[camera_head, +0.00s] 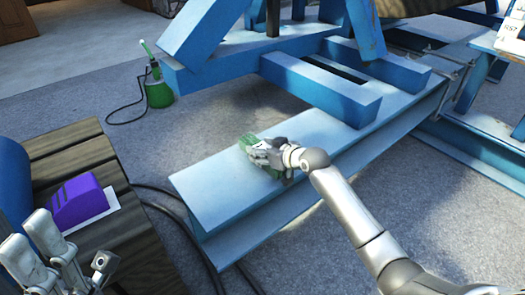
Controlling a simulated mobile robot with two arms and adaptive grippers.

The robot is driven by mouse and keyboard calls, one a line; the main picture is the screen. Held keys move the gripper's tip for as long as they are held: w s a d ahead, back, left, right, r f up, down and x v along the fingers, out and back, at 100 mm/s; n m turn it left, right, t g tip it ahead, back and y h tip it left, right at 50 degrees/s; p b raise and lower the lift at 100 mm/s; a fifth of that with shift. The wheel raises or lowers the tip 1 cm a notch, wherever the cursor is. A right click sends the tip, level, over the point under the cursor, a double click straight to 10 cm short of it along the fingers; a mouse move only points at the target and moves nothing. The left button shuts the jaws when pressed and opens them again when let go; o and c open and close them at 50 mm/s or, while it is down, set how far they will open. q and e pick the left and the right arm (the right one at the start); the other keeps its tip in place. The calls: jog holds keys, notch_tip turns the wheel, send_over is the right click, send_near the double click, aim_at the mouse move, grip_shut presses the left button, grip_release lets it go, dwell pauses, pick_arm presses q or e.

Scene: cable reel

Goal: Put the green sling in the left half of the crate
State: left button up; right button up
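The green sling (248,143) lies on the light-blue steel beam in the middle of the view. My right gripper (268,156) is right at the sling, over its right part, and hides some of it. I cannot tell whether its fingers are closed on the sling. My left gripper (42,252) is at the lower left, its two fingers apart, with nothing between them. No open crate shows clearly; a dark wooden slatted thing (135,240) stands at the left, and I cannot tell if it is the crate.
A purple object (78,200) on a white sheet (93,220) lies on the wooden slats. A blue rounded thing (12,185) is at the left edge. The blue beam (215,195) and frame block the middle.

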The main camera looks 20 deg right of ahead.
jog(key=o, duration=1)
jog(key=shift+f, duration=0.1)
jog(key=o, duration=0.4)
